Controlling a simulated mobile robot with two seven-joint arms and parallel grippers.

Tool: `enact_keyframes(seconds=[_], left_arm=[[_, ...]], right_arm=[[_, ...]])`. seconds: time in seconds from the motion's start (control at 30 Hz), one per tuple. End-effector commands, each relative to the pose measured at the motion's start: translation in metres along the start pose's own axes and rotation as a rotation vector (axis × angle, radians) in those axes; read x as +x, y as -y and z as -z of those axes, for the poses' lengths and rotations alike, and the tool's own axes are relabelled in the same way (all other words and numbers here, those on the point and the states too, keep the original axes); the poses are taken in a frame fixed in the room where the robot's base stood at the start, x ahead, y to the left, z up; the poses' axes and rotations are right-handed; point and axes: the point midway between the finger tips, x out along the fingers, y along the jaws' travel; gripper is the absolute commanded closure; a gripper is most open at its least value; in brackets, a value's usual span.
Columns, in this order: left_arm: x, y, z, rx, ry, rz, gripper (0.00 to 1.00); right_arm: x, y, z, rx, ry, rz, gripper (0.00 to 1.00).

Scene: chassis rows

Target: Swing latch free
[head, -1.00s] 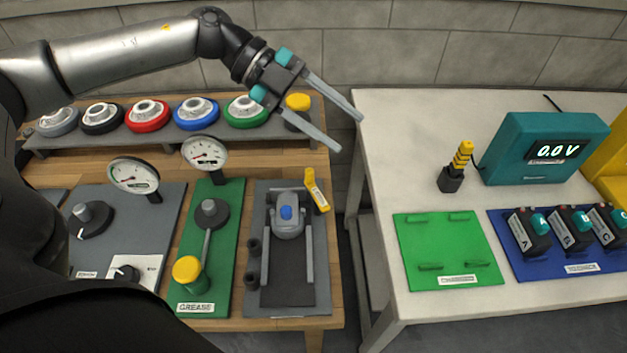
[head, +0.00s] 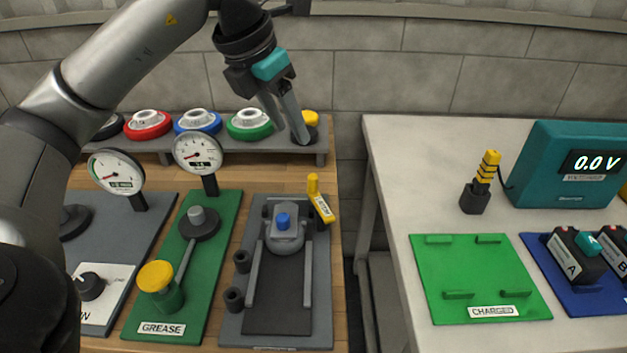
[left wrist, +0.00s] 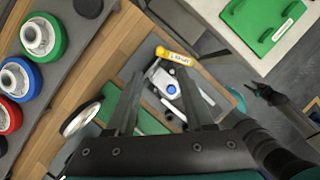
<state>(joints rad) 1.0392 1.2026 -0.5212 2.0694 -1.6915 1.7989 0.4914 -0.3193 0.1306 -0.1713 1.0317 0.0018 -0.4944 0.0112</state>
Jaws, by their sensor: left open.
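The yellow latch (head: 320,203) is a short labelled bar with an upright knob at one end. It sits at the back right corner of a grey plate (head: 318,320), beside a grey fixture with a blue button (head: 284,221). In the left wrist view the latch (left wrist: 176,56) lies beyond the fingertips. My left gripper (head: 291,132) is open and empty, pointing down, above and behind the latch and apart from it. Its two fingers also show in the left wrist view (left wrist: 158,78). My right gripper (left wrist: 260,95) seems to show at the right of the left wrist view, too small to judge.
A rack (head: 235,152) with coloured round parts stands behind. Gauges (head: 197,154) and a green grease plate (head: 222,240) lie left of the fixture. A gap separates the wooden bench from the white table (head: 400,180) with a teal meter (head: 565,165).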

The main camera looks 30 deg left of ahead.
Motion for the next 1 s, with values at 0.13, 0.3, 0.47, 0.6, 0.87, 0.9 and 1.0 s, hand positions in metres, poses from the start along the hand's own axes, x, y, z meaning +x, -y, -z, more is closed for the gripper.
enact_keyframes(seconds=[0.13,0.3,0.47,0.6,0.87,0.9,1.0], left_arm=[[0.021,0.001,0.001,-0.001,-0.004,0.003,0.47],[0.043,0.001,0.002,-0.002,-0.005,0.004,0.47],[0.062,0.001,0.002,-0.001,-0.003,0.004,0.47],[0.080,0.001,0.001,-0.002,-0.004,0.005,0.47],[0.113,0.002,0.002,-0.002,-0.005,0.006,0.47],[0.117,0.002,0.002,-0.002,-0.004,0.005,0.47],[0.127,0.001,0.001,-0.002,-0.002,0.005,0.47]], right_arm=[[-0.003,0.005,0.012,0.002,-0.005,0.007,0.50],[-0.009,0.011,0.024,0.004,-0.006,0.014,0.50],[-0.017,0.016,0.036,0.007,-0.009,0.020,0.50],[-0.025,0.019,0.045,0.009,-0.011,0.025,0.50],[-0.042,0.025,0.060,0.013,-0.014,0.035,0.50],[-0.045,0.026,0.062,0.014,-0.013,0.036,0.50],[-0.051,0.026,0.067,0.015,-0.016,0.037,0.50]])
